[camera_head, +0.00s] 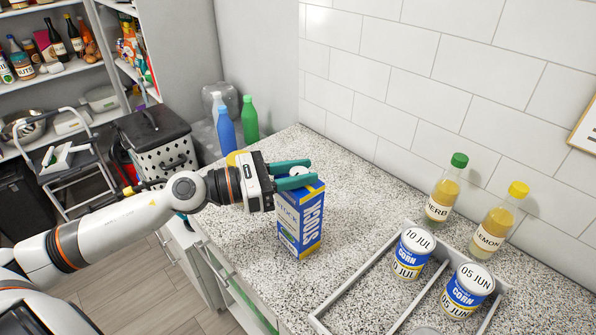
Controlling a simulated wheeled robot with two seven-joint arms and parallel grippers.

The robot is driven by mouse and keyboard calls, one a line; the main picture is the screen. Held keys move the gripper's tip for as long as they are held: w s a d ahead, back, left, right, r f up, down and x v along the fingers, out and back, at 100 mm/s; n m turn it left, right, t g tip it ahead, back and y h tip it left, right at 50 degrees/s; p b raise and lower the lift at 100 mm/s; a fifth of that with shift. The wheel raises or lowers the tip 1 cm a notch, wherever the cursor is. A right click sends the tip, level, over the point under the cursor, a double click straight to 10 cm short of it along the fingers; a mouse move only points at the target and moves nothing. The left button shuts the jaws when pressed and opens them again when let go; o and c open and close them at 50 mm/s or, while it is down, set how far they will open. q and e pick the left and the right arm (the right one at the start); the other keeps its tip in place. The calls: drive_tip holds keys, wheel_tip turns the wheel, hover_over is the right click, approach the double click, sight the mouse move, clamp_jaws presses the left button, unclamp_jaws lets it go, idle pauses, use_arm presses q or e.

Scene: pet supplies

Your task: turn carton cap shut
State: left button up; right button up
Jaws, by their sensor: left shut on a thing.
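A blue and white stock carton (302,222) stands upright on the speckled counter, near its front edge. Its white cap (299,171) shows on top, between the green fingers of my left gripper (295,175). My left arm comes in from the left, and the gripper lies level over the carton top, shut on the cap. The fingers hide part of the cap, so I cannot tell how far it is turned. My right gripper is not in view.
A white divided tray (355,292) with two corn cans (410,252) stands at the right. A green-capped herb bottle (443,192) and a yellow-capped lemon bottle (499,222) stand behind it. Counter behind the carton is clear.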

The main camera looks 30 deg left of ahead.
use_arm(q)
drive_tip(key=shift+f, duration=0.1)
drive_tip(key=o, duration=1)
drive_tip(key=shift+c, duration=0.2)
drive_tip(key=shift+b+v, duration=0.6)
drive_tip(key=shift+v, duration=0.2)
drive_tip(key=b+v, duration=0.2)
drive_tip(key=v, duration=0.8)
drive_tip(key=shift+b, duration=0.35)
drive_tip(key=shift+s+a, duration=0.15)
